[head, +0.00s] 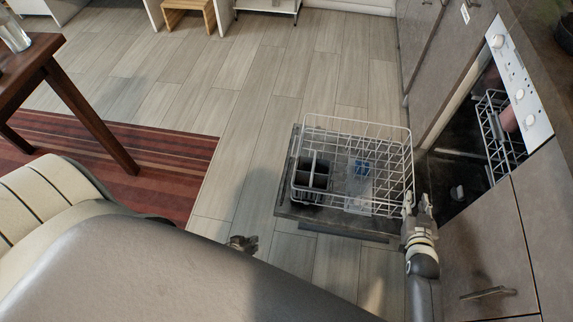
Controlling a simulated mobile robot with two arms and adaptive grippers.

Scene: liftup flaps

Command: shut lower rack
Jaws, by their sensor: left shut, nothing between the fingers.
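The lower rack (352,123) is a white wire basket, pulled out of the dishwasher (465,150) over its lowered door (325,214). A dark cutlery basket (312,176) sits inside the rack at its left. My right gripper (417,203) is at the rack's near right corner, close to or touching the wire. I cannot tell whether its fingers are shut on it. My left gripper (243,242) is shut and empty, low over the floor, left of the door and apart from the rack.
The upper rack (495,130) shows inside the dishwasher, beside the white control panel (520,85). A cabinet with a handle (488,293) stands near right. A wooden table (48,75) and red striped rug (150,155) are at left. The floor (250,110) beyond the rack is clear.

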